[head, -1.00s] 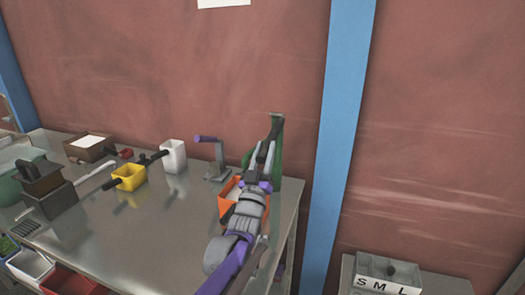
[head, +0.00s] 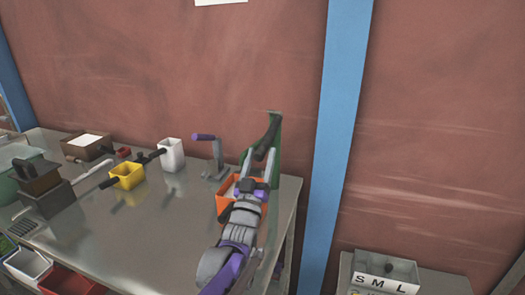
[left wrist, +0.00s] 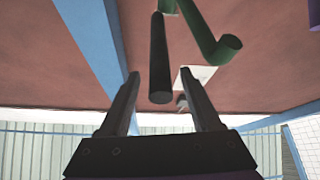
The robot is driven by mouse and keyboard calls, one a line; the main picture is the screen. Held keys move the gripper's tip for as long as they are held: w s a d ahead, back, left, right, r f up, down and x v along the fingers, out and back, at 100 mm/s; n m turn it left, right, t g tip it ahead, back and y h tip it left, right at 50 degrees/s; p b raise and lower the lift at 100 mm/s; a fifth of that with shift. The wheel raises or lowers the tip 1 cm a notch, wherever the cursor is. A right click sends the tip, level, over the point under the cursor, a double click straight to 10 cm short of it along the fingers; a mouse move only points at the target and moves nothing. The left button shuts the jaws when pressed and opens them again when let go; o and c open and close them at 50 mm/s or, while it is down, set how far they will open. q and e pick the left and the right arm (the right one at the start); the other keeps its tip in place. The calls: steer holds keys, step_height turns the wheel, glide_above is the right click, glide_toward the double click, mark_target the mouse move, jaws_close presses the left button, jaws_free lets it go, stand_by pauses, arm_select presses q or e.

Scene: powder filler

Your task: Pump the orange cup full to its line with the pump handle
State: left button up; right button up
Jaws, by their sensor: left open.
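The orange cup (head: 223,204) stands on the metal table near its right end, partly hidden behind my left arm. Its fill level and line cannot be made out. The green pump (head: 275,165) stands behind it. Its dark pump handle (head: 266,140) shows near my fingertips, and as a black bar (left wrist: 160,62) in the left wrist view. My left gripper (head: 261,152) is open, reaching toward the handle above the cup. In the left wrist view, the bar's near end lies between the two fingers (left wrist: 164,92), with gaps on both sides. My right gripper is not in view.
A purple-handled grey stand (head: 218,165) is left of the cup. A white cup (head: 171,155) and a yellow cup (head: 127,176) stand farther left. A blue post (head: 340,140) rises right of the table. The table's front middle is clear.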

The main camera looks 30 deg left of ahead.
arm_select(q)
steer(key=v, duration=0.8)
steer(key=m+g+h+p, duration=0.3)
steer(key=m+g+p, duration=0.2)
glide_toward(266, 144)
steer(key=shift+w+a+f, duration=0.15)
steer(key=shift+w+f, duration=0.25)
steer(key=shift+w, duration=0.3)
steer(key=shift+w+a+f+y, duration=0.2)
steer(key=shift+w+a+y, duration=0.1)
steer(key=shift+w+a, duration=0.35)
steer(key=x, duration=0.9)
steer(key=shift+w+f, duration=0.15)
steer(key=shift+w, duration=0.25)
